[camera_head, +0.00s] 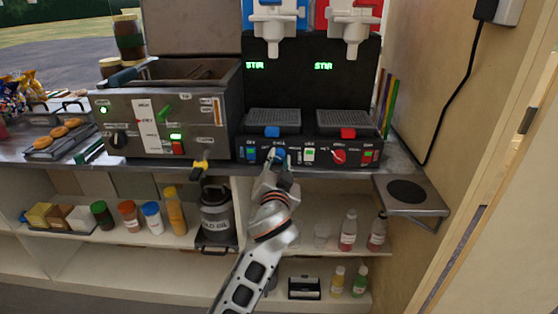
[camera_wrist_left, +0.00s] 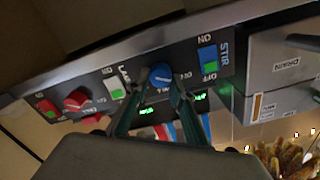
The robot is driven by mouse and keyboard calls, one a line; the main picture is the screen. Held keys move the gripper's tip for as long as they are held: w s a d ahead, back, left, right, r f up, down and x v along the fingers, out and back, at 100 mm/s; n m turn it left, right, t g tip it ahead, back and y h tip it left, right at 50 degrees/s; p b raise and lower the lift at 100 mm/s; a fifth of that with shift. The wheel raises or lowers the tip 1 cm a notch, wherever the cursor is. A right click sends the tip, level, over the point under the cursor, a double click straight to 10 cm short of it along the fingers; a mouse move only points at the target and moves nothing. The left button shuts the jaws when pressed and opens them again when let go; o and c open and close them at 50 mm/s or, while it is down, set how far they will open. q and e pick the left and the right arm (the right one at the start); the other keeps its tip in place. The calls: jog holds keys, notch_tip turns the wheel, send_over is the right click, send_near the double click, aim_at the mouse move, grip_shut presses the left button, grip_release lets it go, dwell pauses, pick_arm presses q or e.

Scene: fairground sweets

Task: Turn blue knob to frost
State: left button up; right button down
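The blue knob (camera_wrist_left: 161,75) is on the black front panel (camera_wrist_left: 140,72) of the slush machine, between a white switch and a blue STIR switch in the left wrist view. My left gripper (camera_head: 279,157) is at this panel in the head view and mostly hides the knob there. In the left wrist view its two fingers (camera_wrist_left: 156,89) stand apart, one on each side of the knob, with a small gap on the left side. I cannot tell whether the right finger touches it. The small lettering around the knob is too blurred to read. My right gripper is not in view.
A red knob (camera_head: 339,156) and several switches share the panel. A grey fryer (camera_head: 190,112) with its lid up stands to the left. Bottles and jars stand on the shelves below. A small bracket shelf (camera_head: 408,196) juts out at the right.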

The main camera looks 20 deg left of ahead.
pick_arm(q)
jog(key=shift+c, duration=1.3)
